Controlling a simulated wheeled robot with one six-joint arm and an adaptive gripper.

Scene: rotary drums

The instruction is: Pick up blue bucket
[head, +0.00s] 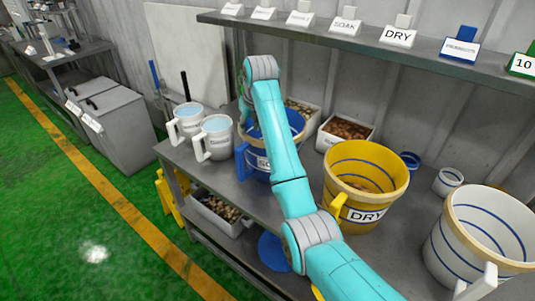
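The blue bucket (250,157) stands upright on the grey metal bench, left of the yellow bucket. It has a blue handle on its left side and a white label low on its front. My turquoise arm crosses in front of it and covers much of its middle and rim. The arm rises to an elbow above the bucket, and its far part drops down behind, on the bucket's left rear side. My gripper is mostly hidden there behind the arm and bucket, so its fingers and any contact cannot be made out.
Two white jugs (216,138) stand just left of the bucket. A yellow bucket (341,205) labelled DRY and a white bucket (464,245) stand to the right. Boxes of brown pieces (347,132) lie behind. A shelf with label signs (345,42) overhangs the bench's back.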

